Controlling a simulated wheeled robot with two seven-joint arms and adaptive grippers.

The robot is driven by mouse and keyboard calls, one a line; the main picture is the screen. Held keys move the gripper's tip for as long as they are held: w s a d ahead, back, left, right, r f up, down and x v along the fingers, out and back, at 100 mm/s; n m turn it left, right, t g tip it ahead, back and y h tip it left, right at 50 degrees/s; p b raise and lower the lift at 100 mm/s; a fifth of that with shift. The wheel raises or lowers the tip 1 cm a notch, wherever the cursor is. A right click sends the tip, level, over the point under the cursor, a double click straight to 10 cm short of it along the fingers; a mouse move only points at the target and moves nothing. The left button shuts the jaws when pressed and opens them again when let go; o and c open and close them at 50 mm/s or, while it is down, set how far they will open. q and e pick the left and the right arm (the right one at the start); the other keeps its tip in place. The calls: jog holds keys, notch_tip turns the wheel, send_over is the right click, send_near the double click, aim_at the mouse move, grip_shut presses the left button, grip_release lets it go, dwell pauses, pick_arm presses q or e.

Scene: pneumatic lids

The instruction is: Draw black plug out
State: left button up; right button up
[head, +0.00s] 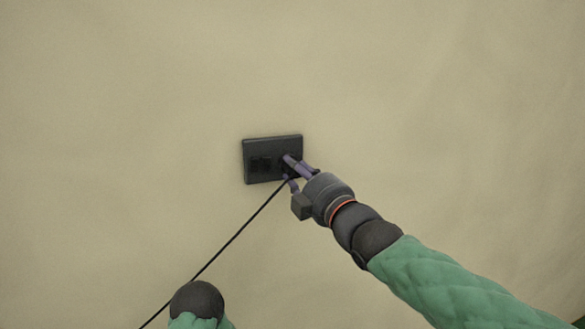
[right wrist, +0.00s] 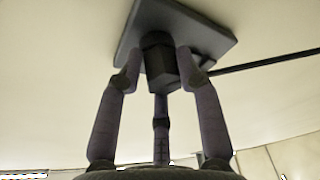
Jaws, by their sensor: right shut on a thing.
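A dark wall socket plate (head: 262,172) is on the beige wall, near the middle of the head view. It also shows at the top of the right wrist view (right wrist: 205,32). The black plug (right wrist: 160,66) stands against the plate's face, and no gap between them shows. My right gripper (head: 290,170) is shut on the plug, with its purple fingers around the plug body in the right wrist view. In the head view the fingers mostly hide the plug. My left gripper is out of view.
A thin black cable (head: 232,240) runs from the plug down and left across the head view, passing by a dark rounded joint of mine at the bottom. The wall (head: 120,100) around the plate is bare and clear.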

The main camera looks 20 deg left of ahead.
jog(key=shift+s, duration=0.1)
jog(key=shift+s+d+b, duration=0.5)
jog(key=shift+s, duration=0.05)
jog(key=shift+s, duration=0.1)
jog(key=shift+s+d, duration=0.3)
jog(key=shift+s, duration=0.05)
jog(key=shift+r, duration=0.1)
jog(key=shift+s+d+r+p, duration=0.45)
jog(key=shift+s+r+p, duration=0.25)
jog(key=shift+r, duration=0.55)
jog(key=shift+s+d+r+p, duration=0.5)
jog(key=shift+s+r+p, duration=0.25)
jog(key=shift+r, duration=0.45)
jog(key=shift+s+d+r+p, duration=0.45)
jog(key=shift+s+r+p, duration=0.25)
jog(key=shift+r, duration=0.55)
